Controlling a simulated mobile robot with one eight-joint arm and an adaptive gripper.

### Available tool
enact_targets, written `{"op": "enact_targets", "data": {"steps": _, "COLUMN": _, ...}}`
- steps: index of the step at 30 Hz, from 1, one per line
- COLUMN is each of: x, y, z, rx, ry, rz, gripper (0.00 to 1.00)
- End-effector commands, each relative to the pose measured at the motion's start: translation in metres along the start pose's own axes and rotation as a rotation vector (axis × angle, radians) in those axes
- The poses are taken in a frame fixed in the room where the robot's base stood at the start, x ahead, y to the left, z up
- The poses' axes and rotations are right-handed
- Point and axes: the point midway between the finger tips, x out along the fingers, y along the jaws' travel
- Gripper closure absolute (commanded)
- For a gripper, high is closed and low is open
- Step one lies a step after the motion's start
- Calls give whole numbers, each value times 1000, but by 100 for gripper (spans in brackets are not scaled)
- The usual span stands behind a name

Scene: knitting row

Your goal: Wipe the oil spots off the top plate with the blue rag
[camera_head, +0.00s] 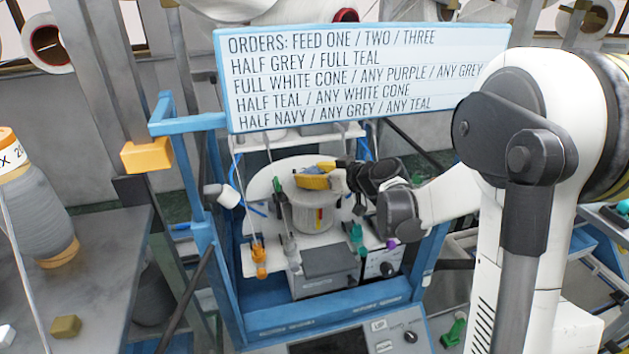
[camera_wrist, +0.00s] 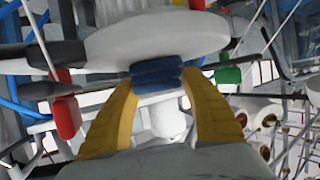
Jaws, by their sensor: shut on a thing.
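The top plate (camera_head: 263,183) is a pale round disc in the upper part of the blue-framed machine; its edge and face also show large in the wrist view (camera_wrist: 150,38). My gripper (camera_head: 312,178) is over the plate in the head view, its yellow fingers near the plate's middle. In the wrist view my gripper (camera_wrist: 158,78) is shut on the folded blue rag (camera_wrist: 158,73), which is pinched between the fingertips right by the plate. I cannot tell whether the rag touches the plate. I can make out no oil spots; my gripper hides part of the plate.
A blue frame (camera_head: 203,205) and a sign with orders (camera_head: 365,75) surround the plate closely. Below it stand a pale drum (camera_head: 307,212) and a grey box (camera_head: 328,262). A grey table with a yarn cone (camera_head: 38,215) is at left.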

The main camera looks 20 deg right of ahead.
Motion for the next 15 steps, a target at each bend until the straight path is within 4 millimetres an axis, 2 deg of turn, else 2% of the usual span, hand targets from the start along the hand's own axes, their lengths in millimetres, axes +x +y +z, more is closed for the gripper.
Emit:
{"op": "enact_targets", "data": {"steps": 5, "x": 1, "y": 1, "z": -1, "rx": 0, "ry": 0, "rz": 1, "gripper": 74}}
{"op": "enact_targets", "data": {"steps": 15, "x": -24, "y": -13, "z": 8, "rx": 1, "ry": 0, "rz": 3, "gripper": 74}}
